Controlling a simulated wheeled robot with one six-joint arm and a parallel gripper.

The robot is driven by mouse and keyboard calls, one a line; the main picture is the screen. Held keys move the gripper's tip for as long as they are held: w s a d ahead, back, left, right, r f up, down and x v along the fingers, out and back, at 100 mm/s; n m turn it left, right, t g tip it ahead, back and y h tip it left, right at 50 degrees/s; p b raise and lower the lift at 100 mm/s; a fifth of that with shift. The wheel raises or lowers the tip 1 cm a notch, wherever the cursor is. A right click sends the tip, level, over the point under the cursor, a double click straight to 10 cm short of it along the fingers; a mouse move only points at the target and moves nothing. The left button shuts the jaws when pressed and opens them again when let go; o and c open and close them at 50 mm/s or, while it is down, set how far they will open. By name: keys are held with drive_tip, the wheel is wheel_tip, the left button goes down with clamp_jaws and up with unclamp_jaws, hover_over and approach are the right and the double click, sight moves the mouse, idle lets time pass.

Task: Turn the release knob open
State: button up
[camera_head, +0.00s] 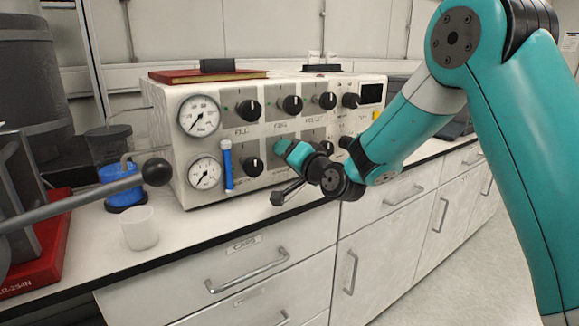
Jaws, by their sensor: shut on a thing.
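The white control box (215,133) stands on the bench with black knobs in two rows. An upper-row knob (327,101) sits above a small label that seems to begin "REL". Another upper knob (292,105) and the knob above the FILL label (248,110) are to its left. The lower row shows a left knob (252,167). My gripper (284,172) is at the lower row, right of that knob, against the panel. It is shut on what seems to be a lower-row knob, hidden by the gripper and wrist. I cannot read that knob's label or its turn.
Two round gauges (199,115) and a blue tube (227,165) are on the box's left part. A lever with a black ball (156,171) reaches in from the left. A white cup (139,228) stands near the bench edge. Drawers (250,268) are below.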

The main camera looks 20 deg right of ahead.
drive_tip(key=shift+a+f+n+b, duration=0.15)
drive_tip(key=shift+n+b, duration=1.2)
drive_tip(key=shift+n, duration=0.15)
drive_tip(key=o, duration=0.9)
drive_tip(key=shift+c, duration=0.2)
drive_tip(key=shift+o, duration=0.3)
drive_tip(key=b+v, duration=0.5)
drive_tip(key=v, duration=1.2)
drive_tip(key=shift+s+d, duration=0.2)
drive_tip(key=shift+a, duration=0.1)
